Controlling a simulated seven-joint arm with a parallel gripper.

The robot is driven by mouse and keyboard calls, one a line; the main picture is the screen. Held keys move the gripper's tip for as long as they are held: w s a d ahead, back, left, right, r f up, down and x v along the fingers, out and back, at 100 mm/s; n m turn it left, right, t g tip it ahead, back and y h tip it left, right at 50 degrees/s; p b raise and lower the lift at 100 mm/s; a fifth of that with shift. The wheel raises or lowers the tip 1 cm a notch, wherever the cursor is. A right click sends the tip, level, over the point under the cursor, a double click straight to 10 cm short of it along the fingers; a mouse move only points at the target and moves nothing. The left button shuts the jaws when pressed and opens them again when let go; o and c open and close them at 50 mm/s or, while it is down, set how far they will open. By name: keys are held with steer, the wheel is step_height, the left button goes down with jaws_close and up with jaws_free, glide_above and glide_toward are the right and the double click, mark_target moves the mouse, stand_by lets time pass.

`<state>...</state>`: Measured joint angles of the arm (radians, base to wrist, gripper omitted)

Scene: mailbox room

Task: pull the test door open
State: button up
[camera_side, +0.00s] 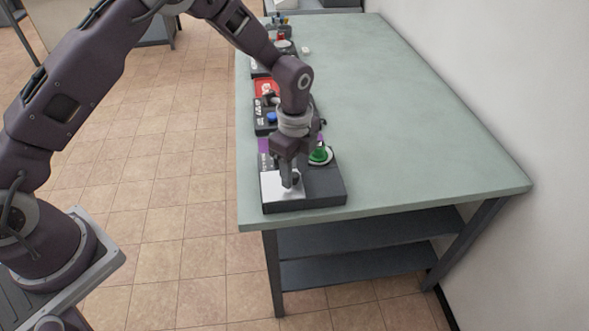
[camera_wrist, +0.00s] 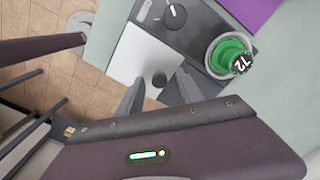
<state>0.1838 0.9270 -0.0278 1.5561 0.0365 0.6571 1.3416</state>
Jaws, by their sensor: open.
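The test door looks to be the white panel (camera_side: 271,185) on the dark box at the table's near end. The white panel (camera_wrist: 138,60) also shows in the wrist view, with a dark round knob (camera_wrist: 160,79) near its edge. It lies flat in the box face and looks closed. My gripper (camera_side: 290,186) points down over the panel. In the wrist view its two grey fingers (camera_wrist: 160,76) are apart, one on each side of the knob as seen from there. I cannot tell whether they touch the knob or how high they are above it.
A green round button (camera_side: 320,155) in a pale ring sits beside the panel on the same box; it is near the right finger in the wrist view (camera_wrist: 229,55). A dark dial (camera_wrist: 174,16) is also close. More boxes (camera_side: 268,120) stand behind. The table's right side (camera_side: 400,120) is clear.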

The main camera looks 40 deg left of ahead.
steer(key=shift+c, duration=0.4)
jaws_close()
steer(key=shift+r, duration=0.1)
stand_by(0.8)
